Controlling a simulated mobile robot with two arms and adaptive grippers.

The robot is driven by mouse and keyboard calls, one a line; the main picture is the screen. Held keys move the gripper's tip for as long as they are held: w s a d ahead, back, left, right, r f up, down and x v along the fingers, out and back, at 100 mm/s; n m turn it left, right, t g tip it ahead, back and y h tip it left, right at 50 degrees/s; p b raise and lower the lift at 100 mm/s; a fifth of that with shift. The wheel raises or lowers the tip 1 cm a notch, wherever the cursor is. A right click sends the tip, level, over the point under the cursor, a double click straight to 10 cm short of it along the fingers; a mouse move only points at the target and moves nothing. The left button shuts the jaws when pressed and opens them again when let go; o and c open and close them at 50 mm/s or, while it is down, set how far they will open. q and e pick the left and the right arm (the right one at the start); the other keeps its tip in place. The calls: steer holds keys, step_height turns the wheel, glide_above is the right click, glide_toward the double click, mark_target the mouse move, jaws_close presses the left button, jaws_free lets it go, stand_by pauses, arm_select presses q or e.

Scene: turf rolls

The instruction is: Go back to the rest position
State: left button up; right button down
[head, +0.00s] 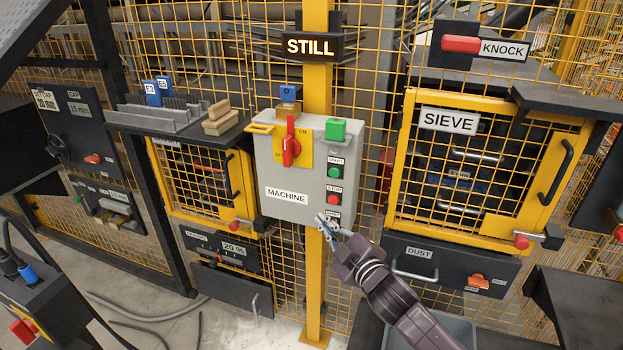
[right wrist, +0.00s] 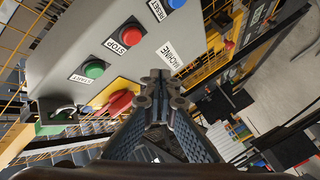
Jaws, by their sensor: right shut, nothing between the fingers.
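My right gripper (head: 325,224) is shut and empty, in front of the lower right corner of the grey MACHINE box (head: 275,170). In the right wrist view its closed fingers (right wrist: 163,88) point past the box face, beside the MACHINE label. The box carries a red rotary switch (head: 290,146), a green START button (head: 334,172) and a red STOP button (head: 333,199). A blue RESET button (right wrist: 177,3) shows in the right wrist view; in the head view the gripper region covers it. I cannot tell whether the fingertips touch the box. My left gripper is not in view.
The yellow SIEVE door (head: 405,165) and the DUST drawer (head: 440,262), with its handle, stand right of my arm. A dark shelf (head: 185,132) with blocks is at left. A yellow post (head: 315,280) runs below the box. Grey floor shows lower left.

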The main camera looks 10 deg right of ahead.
steer(key=s+d+f+m+g+h, duration=0.1)
steer(key=s+d+f+m+g, duration=0.15)
steer(key=f, duration=0.95)
steer(key=s+d+f+m+g+h, duration=0.1)
steer(key=s+d+f+g+h, duration=0.15)
steer(key=f, duration=1.05)
steer(key=s+d+f+m+g, duration=0.1)
steer(key=s+f, duration=0.5)
steer(key=f, duration=0.2)
steer(key=s+d+f+m+g, duration=0.1)
steer(key=s+f+g, duration=0.1)
steer(key=s+f, duration=0.45)
steer(key=s+f+m+g, duration=0.3)
steer(key=s+f+g, duration=0.1)
steer(key=s+f, duration=1.35)
steer(key=s+a+f+g, duration=0.1)
steer(key=s+f+g, duration=0.1)
steer(key=s, duration=0.9)
steer(key=s+a+f+m+g, duration=0.1)
steer(key=s+a+f, duration=0.1)
steer(key=s, duration=1)
steer(key=shift+f+g, duration=0.4)
steer(key=shift+f, duration=0.1)
